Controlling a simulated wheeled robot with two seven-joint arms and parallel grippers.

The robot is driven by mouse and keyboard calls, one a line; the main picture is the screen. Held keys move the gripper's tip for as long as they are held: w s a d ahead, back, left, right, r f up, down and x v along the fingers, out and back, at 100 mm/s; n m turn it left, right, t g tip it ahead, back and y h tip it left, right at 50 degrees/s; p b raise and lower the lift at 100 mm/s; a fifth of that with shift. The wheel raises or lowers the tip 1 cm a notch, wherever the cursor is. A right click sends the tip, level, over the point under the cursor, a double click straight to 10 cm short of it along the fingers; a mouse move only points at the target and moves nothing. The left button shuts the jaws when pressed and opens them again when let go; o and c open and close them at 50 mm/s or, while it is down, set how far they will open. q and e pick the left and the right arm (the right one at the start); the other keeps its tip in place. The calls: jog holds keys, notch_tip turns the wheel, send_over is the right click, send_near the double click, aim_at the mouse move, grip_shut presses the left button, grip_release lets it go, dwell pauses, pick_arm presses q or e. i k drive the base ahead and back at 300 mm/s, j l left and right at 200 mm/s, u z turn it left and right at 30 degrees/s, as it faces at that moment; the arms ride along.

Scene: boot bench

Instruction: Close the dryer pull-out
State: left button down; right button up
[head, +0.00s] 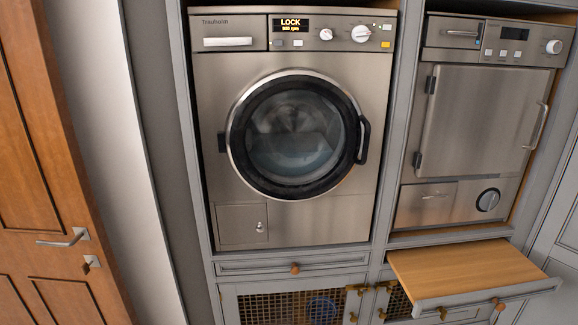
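The pull-out (455,267) under the dryer (474,125) is a wooden board with a grey front (460,299). It sticks well out from the grey cabinet at the lower right, and its top looks bare. A round wooden knob (499,305) sits on its front. The steel dryer above it has its square door shut. Neither of my grippers is in view.
A washing machine (290,222) showing "LOCK" stands to the left, its round door shut. The pull-out below it (330,265) is flush. Mesh-fronted cabinet doors (280,306) lie beneath. A wooden door (45,190) with a lever handle is at the far left.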

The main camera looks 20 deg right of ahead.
aim_at(468, 276)
jog(key=z, duration=2.2)
